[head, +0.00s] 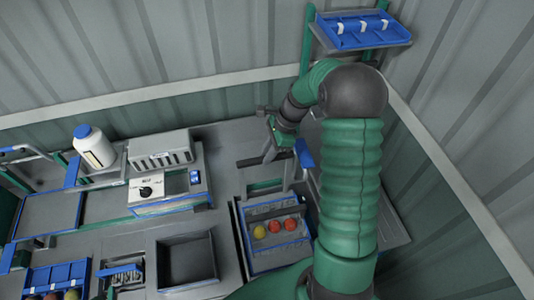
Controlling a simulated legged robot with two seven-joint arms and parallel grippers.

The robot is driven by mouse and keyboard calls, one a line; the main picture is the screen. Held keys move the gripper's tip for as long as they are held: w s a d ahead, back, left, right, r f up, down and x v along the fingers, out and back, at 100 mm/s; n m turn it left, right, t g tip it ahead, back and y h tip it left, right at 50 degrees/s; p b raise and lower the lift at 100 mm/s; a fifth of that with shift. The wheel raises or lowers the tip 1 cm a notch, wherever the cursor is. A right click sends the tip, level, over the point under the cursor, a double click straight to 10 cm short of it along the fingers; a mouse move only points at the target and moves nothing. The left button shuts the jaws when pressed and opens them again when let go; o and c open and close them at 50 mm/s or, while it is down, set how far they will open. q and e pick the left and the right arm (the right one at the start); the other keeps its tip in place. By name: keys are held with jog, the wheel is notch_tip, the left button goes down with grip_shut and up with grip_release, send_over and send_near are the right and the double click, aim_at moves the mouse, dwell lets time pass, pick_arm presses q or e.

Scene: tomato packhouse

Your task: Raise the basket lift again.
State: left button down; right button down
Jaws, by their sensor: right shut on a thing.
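The basket lift (243,232) stands right of centre, a blue-edged basket holding a yellow and two red tomatoes (275,226). A grey upright frame (290,172) rises behind the basket. My right arm arches over from the lower right, and its gripper (270,138) is at the top of this frame, shut on a thin grey part that looks like the lift's handle. The fingers and the arm hide part of the grip, so the exact contact is unclear. My left gripper is not in view.
An empty dark tray (187,262) sits left of the basket. A box with a black knob (146,191), a white bottle (94,147) and a blue tomato tray (57,275) are further left. A blue bin (352,30) is on a high shelf at the back right.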

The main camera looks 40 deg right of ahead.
jog(key=shift+w+d+r, duration=0.15)
jog(key=shift+w+r, duration=0.05)
jog(key=shift+r, duration=0.15)
jog(key=c, duration=1.6)
grip_release()
jog(key=shift+o, duration=1.6)
jog(key=shift+f, duration=0.15)
jog(key=shift+s, duration=0.1)
jog(key=shift+d+r, duration=0.15)
jog(key=shift+r, duration=0.15)
jog(key=b+v, duration=0.3)
jog(key=v, duration=1.3)
